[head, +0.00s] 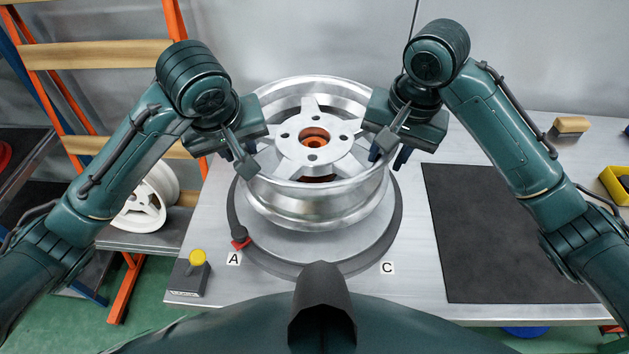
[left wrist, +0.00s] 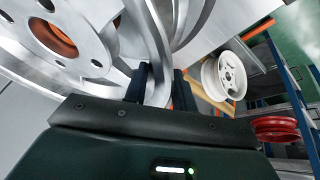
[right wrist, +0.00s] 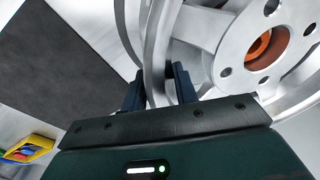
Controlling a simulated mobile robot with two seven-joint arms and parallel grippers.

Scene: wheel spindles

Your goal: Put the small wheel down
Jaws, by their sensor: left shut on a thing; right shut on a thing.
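A silver wheel (head: 318,208) with a spoked face sits level over a round grey plate (head: 300,250) on the metal table. An orange spindle top (head: 315,137) shows through its centre hole. My left gripper (left wrist: 160,85) is shut on the left side of the wheel's rim. My right gripper (right wrist: 158,88) is shut on the right side of the rim. In the head view the two hold it from opposite sides. Whether the wheel's underside touches the plate is hidden.
A black mat (head: 500,235) lies at the right of the table (head: 440,309). A yellow-button box (head: 190,278) stands at the front left. A white wheel (head: 150,212) rests on the orange rack at left. A tan block (head: 571,125) and a yellow bin (head: 615,185) are at the far right.

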